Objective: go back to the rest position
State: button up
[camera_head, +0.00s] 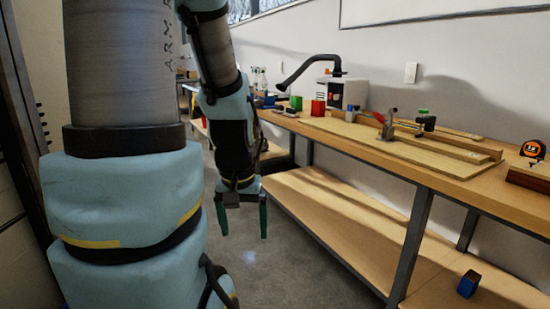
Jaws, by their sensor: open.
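My gripper (243,219) hangs pointing down at the end of my arm, left of the workbench (480,191). Its two green fingers are apart with nothing between them. It is over the grey floor, in front of the bench's long edge and apart from it. My arm's large blue and grey links fill the left of the view and hide part of the room.
A blue block (468,283) lies on the lower shelf (345,215). Floor (290,278) beside the bench is clear.

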notch_tip(320, 180, up, 18)
jog(key=p, duration=1.5)
